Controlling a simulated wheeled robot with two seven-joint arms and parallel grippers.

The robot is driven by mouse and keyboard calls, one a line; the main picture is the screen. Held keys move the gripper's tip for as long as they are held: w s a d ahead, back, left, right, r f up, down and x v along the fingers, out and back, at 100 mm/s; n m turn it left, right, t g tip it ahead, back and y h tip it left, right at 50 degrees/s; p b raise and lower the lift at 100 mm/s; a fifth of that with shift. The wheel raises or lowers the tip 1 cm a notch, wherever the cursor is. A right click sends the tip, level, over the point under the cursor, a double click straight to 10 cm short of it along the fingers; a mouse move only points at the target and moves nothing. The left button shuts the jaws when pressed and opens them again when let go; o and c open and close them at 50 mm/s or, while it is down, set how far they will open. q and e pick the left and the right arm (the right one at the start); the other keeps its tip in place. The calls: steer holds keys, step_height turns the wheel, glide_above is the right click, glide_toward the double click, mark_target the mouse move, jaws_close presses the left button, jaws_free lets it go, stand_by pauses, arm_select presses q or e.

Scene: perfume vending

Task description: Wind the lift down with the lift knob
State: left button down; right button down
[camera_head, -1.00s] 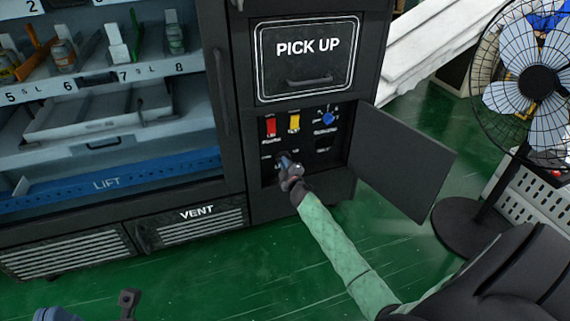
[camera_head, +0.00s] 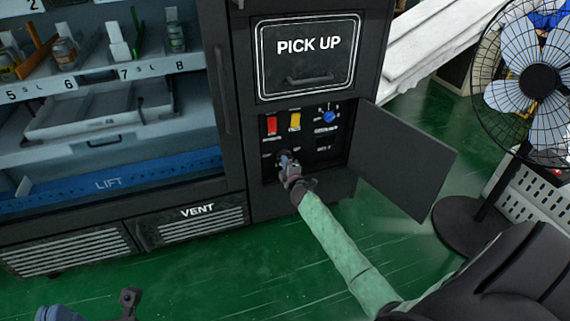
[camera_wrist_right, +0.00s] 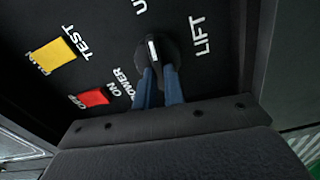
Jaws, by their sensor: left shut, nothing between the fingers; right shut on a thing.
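The lift knob (camera_wrist_right: 168,52) is black and round with a white mark, beside the word LIFT in the right wrist view. My right gripper (camera_wrist_right: 158,76) is shut on it, its two blue fingers on either side. In the head view my right gripper (camera_head: 286,160) reaches into the open control panel and largely hides the knob. The blue lift bar (camera_head: 150,176), marked LIFT, lies low inside the vending cabinet, below a grey drawer. My left gripper (camera_head: 58,313) shows only partly at the bottom left edge, shut and away from the cabinet.
The panel door (camera_head: 402,160) stands open to the right. A fan (camera_head: 535,85) stands farther right. The green floor (camera_head: 230,285) in front is clear.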

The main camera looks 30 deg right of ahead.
steer(key=shift+a, duration=0.1)
steer(key=c, duration=1.5)
jaws_free()
steer(key=shift+p+v, duration=0.6)
steer(key=shift+v, duration=3.3)
steer(key=shift+o, duration=0.3)
